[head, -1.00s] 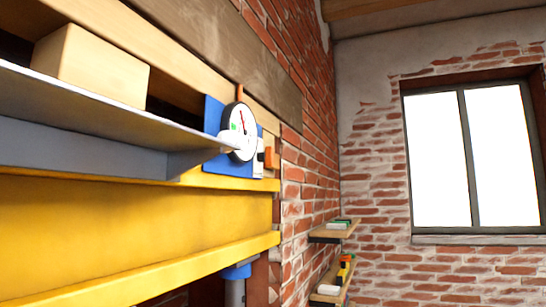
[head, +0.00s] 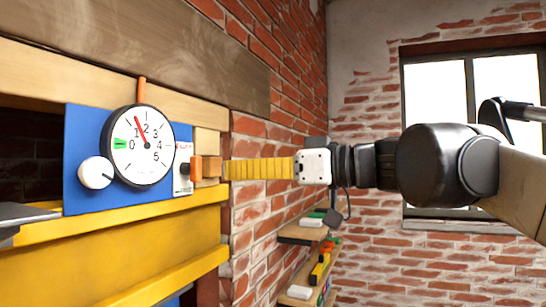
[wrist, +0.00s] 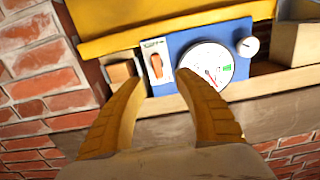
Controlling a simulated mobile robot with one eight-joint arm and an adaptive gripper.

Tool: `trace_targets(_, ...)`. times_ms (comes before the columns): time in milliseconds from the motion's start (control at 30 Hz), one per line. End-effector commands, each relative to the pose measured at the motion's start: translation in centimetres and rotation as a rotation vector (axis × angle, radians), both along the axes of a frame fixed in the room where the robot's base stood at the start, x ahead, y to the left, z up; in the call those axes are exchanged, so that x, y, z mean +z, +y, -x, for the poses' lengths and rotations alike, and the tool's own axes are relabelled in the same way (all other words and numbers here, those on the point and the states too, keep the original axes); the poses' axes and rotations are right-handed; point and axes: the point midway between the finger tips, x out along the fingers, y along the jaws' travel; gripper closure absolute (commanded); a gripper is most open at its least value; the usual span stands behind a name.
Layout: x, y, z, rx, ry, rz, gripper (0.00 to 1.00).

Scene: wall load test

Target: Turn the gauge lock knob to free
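A blue panel (head: 85,140) carries a round white gauge (head: 150,165) with a black rim. Its needle points up and slightly left, near the 1; a green mark sits by the 0. A white round knob (head: 92,170) is at the gauge's lower left, with a short dark line toward its right side. The knob (wrist: 248,46) also shows in the wrist view, right of the gauge. A white plate (wrist: 152,48) with an orange lever (wrist: 157,66) is on the gauge's other side. My gripper (wrist: 160,77) is open and empty before the plate, apart from the knob.
A small wooden block (wrist: 120,72) stands beside the plate. A yellow beam (head: 130,240) runs below the panel and a brown plank (head: 130,50) above. A grey shelf edge (head: 25,212) juts in at left. Small shelves (head: 300,232) hang at the back right.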

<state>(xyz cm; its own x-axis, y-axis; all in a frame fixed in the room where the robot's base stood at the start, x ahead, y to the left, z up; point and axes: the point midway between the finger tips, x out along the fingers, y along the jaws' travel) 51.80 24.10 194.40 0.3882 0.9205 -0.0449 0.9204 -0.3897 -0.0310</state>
Motion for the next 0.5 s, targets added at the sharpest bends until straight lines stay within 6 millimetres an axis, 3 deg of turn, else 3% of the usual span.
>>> trace_targets(33, 1.3, 0.1, -0.2, 0.006, -0.023, -0.017, 0.62)
trace_targets(100, 2.2, 0.5, -0.5, 0.010, -0.042, -0.029, 0.62)
trace_targets(267, 2.3, 2.4, -1.2, 0.012, -0.048, -0.032, 0.62)
trace_targets(500, 2.3, 6.8, -3.0, 0.011, -0.047, -0.032, 0.62)
